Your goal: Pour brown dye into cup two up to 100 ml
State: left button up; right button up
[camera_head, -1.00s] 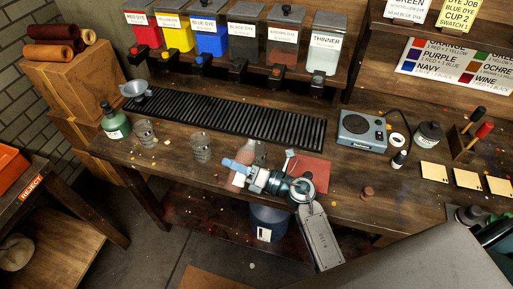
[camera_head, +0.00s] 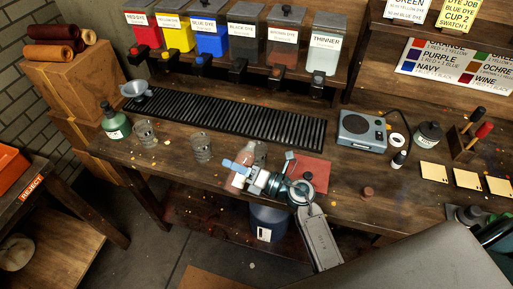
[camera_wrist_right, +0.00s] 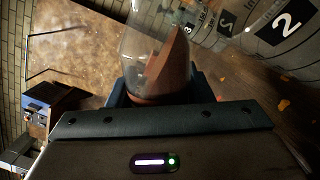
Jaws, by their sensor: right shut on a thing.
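My right gripper (camera_head: 240,171) is shut on a clear vessel (camera_head: 243,176) holding reddish-brown dye, above the front edge of the bench. In the right wrist view the vessel (camera_wrist_right: 150,45) is between the fingers, and the brown dye (camera_wrist_right: 172,65) has a slanted surface, so the vessel is tilted. A clear cup marked 2 (camera_wrist_right: 285,25) stands close by at upper right there. In the head view two clear cups, one at left (camera_head: 146,133) and one nearer the gripper (camera_head: 201,147), stand on the bench; their numbers are unreadable. My left gripper is not in view.
The brown dye dispenser (camera_head: 283,48) is among several dispensers on the back shelf. A black slatted drip tray (camera_head: 235,118) lies below them. A green bottle (camera_head: 115,121) stands left of the cups. A scale (camera_head: 362,130) stands right; a reddish mat (camera_head: 312,172) lies behind my gripper.

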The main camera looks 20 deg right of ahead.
aim_at(236, 160)
jog(key=shift+f+m, duration=0.15)
jog(key=shift+m, duration=0.25)
jog(key=shift+s+a+r+m+p, duration=0.15)
jog(key=shift+r+m+p, duration=0.5)
jog(key=shift+m+p, duration=0.3)
dwell(1.1)
jog(key=shift+w+d+r+m+t+p, duration=0.15)
jog(key=shift+r+m+p, duration=0.25)
jog(key=shift+p, duration=0.55)
jog(key=shift+w+d+r+m+t+p, duration=0.2)
jog(key=shift+m+p, duration=0.25)
jog(key=shift+p, duration=0.45)
jog(key=shift+r+m+p, duration=0.6)
jog(key=shift+m+p, duration=0.3)
jog(key=shift+p, duration=0.75)
dwell(0.5)
jog(key=shift+m+p, duration=0.4)
jog(key=shift+p, duration=0.05)
dwell(1.1)
